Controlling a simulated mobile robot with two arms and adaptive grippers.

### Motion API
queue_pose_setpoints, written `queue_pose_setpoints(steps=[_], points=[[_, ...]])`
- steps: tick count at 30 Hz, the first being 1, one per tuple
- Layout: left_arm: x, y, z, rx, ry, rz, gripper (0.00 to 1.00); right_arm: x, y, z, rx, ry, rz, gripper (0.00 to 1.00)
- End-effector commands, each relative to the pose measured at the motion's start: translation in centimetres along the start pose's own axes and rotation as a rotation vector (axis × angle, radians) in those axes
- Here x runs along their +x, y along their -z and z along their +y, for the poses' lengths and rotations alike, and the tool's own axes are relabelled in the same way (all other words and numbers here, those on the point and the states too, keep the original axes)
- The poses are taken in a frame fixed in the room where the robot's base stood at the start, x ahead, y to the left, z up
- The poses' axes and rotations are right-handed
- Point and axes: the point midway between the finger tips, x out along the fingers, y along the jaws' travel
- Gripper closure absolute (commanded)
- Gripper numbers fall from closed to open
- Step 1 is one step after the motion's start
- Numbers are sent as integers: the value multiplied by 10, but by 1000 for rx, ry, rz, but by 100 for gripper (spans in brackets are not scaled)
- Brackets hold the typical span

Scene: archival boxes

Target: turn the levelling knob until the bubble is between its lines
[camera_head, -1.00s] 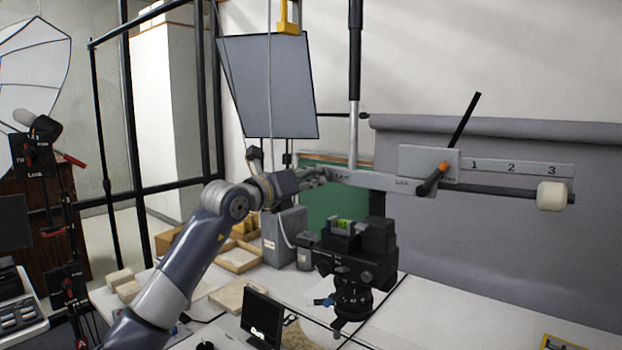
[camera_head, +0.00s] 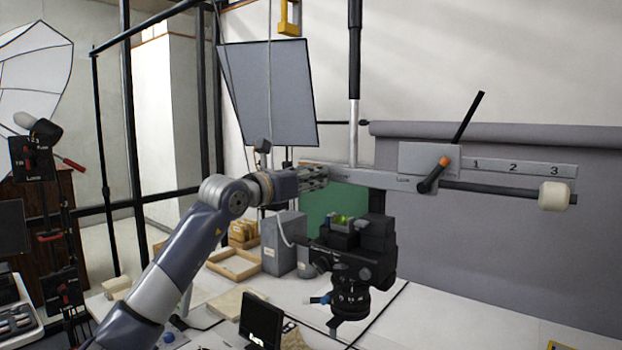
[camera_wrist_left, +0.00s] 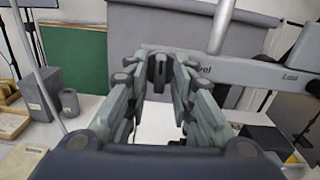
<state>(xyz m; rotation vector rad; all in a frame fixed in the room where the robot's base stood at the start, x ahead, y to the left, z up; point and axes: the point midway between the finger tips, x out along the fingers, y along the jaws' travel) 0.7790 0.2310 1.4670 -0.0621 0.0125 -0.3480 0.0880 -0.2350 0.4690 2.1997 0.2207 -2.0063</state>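The levelling knob looks to be the dark piece (camera_wrist_left: 158,70) between my left gripper's fingertips in the wrist view; the fingers largely hide it. My left gripper (camera_head: 318,177) is at the left end of the grey horizontal arm (camera_head: 375,180), by its level lettering. In the wrist view, the fingers (camera_wrist_left: 160,72) stand apart with the dark piece between them; I cannot tell whether they press on it. The bubble vial (camera_head: 342,220) is a small yellow-green block on the black camera (camera_head: 362,245). The bubble and its lines are too small to read. My right gripper is not in view.
The white column (camera_head: 353,135) rises behind the arm. A small monitor (camera_head: 261,320), grey box (camera_head: 283,240) and wooden tray (camera_head: 235,266) are on the table below.

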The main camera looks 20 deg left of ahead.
Motion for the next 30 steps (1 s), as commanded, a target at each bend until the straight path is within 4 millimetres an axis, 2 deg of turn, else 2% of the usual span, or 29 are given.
queue_pose_setpoints(steps=[10,14,17,30], points=[[-1,0,0,-1,0,-1,70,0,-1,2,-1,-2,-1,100],[-8,-1,0,0,0,-2,70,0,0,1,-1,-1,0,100],[-21,0,1,1,-1,-1,70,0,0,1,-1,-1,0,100],[-99,1,1,2,-1,-1,70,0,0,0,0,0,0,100]])
